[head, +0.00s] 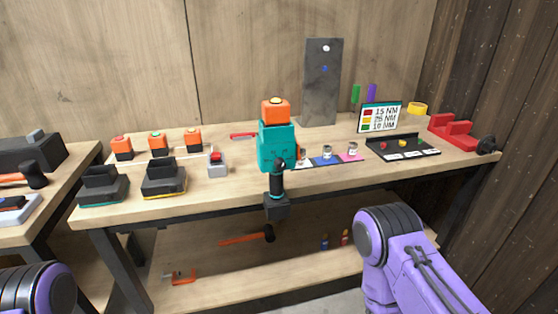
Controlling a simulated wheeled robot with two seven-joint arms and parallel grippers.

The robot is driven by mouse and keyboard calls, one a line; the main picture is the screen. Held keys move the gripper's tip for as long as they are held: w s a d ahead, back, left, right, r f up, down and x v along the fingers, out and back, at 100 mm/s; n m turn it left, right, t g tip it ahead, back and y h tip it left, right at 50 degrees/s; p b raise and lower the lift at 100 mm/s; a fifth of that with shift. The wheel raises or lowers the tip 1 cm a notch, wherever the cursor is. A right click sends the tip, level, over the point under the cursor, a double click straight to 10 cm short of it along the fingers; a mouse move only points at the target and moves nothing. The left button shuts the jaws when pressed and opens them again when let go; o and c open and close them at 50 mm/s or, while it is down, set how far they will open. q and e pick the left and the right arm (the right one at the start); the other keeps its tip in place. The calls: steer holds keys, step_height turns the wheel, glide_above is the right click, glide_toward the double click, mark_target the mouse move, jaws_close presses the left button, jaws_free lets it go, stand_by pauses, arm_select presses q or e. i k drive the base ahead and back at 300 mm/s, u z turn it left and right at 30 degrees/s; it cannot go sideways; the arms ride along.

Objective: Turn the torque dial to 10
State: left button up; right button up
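A teal power tool (277,152) with an orange top (276,110), a black handle and a dark block at its lower end is upright at the bench's front edge. A small pale yellow round part (276,101) sits on its orange top. No dial numbers are readable, and I cannot tell which part is the torque dial. What supports the tool is not clear. A sign (380,117) lists red 15 NM, a yellow value that looks like 25 NM, and green 10 NM. Purple arm parts of mine show at the lower left and lower right; neither gripper is visible.
On the wooden bench (215,185) stand black chargers (164,178), orange blocks (158,141), a grey button box (217,166), small cups on coloured mats, a black tray (403,148) and a red holder (452,132). A grey panel (321,85) stands behind. A hammer (247,238) lies on the lower shelf.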

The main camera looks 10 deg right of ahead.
mark_target(280, 163)
steer(key=u, duration=0.8)
steer(key=k, duration=0.9)
steer(key=z, duration=1.3)
steer(key=i, duration=0.5)
steer(key=z, duration=0.05)
